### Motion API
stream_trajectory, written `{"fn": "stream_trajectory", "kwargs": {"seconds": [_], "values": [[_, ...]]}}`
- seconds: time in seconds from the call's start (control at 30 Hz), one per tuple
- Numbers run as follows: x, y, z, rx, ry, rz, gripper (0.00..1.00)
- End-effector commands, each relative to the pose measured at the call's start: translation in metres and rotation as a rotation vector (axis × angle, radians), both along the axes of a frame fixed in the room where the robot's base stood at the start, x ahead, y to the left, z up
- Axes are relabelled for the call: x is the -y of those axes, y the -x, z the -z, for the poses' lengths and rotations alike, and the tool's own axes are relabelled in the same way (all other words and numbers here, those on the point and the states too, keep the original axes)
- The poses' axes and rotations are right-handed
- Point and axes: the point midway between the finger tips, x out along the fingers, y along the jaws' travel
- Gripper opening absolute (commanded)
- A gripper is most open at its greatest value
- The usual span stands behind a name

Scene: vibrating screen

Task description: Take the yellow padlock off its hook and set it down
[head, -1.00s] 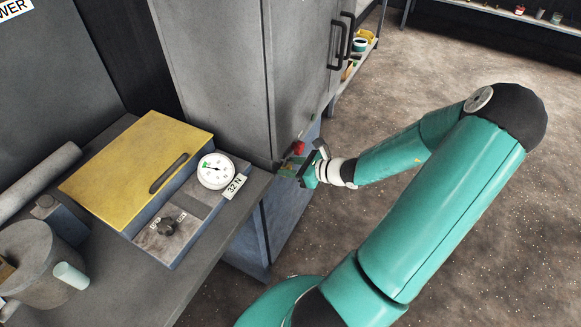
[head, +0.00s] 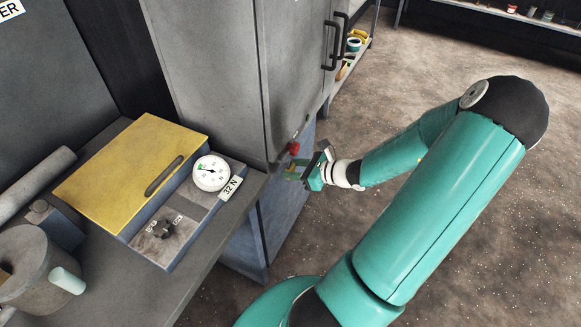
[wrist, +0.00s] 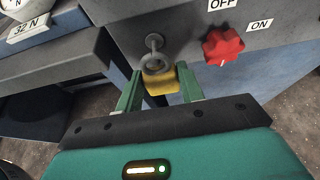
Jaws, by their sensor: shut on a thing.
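In the wrist view the yellow padlock (wrist: 162,83) sits between the two green fingers of my gripper (wrist: 159,78), which is shut on its body. Its grey shackle (wrist: 155,64) stands upward, just below a grey round-headed hook (wrist: 155,41) on the panel. The shackle overlaps the hook in this view, so I cannot tell whether it is still around it. In the head view my gripper (head: 297,173) is at the cabinet's lower front corner, and the padlock is too small there to make out clearly.
The grey cabinet (head: 215,80) rises behind. A bench with a yellow-lidded box (head: 130,170) and a dial (head: 211,172) is at left. Open floor (head: 420,60) lies to the right.

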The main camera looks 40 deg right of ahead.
Motion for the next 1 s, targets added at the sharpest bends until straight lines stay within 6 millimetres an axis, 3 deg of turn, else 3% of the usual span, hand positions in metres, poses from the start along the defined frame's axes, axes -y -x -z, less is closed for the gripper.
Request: {"fn": "stream_trajectory", "kwargs": {"seconds": [0.6, 1.0], "values": [[0.009, 0.025, -0.001, 0.0, 0.0, 0.0, 0.14], [0.009, 0.026, -0.001, 0.0, 0.0, 0.0, 0.14]]}}
